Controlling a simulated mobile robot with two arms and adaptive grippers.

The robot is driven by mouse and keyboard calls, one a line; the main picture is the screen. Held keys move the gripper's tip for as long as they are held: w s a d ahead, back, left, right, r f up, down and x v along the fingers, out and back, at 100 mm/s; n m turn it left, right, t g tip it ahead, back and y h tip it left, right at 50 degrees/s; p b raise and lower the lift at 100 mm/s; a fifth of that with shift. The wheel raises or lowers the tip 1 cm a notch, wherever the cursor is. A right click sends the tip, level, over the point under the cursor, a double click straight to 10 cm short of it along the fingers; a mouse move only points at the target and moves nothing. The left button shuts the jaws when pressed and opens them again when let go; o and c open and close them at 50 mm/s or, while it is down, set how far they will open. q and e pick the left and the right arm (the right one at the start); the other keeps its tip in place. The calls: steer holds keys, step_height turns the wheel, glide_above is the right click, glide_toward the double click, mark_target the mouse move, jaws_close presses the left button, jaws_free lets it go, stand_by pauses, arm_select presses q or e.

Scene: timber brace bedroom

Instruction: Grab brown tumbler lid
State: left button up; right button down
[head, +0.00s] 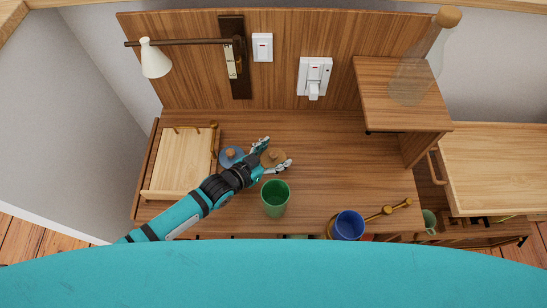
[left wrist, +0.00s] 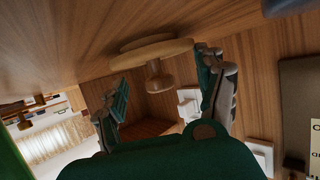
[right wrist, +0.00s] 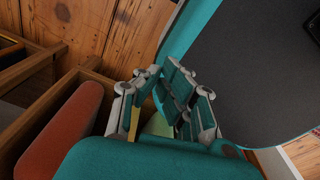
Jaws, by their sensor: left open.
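The brown lid (head: 273,157) is a round wooden disc with a knob, lying on the desk behind the green tumbler. My left gripper (head: 276,154) is open, with its fingers on either side of the lid and partly hiding it. In the left wrist view the lid (left wrist: 152,48) shows its knob between the spread fingers (left wrist: 165,88), and I see no grip on it. My right gripper (right wrist: 160,78) shows only in the right wrist view, its fingertips close together; I cannot tell whether they are fully shut.
A blue lid (head: 230,155) lies just left of my left gripper. The green tumbler (head: 275,198) stands in front of the brown lid. A blue cup (head: 348,225) stands at the desk's front edge. A wooden tray (head: 184,164) is at left, and a raised shelf (head: 405,92) at right.

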arm_select(q)
jaws_close()
stand_by(0.8)
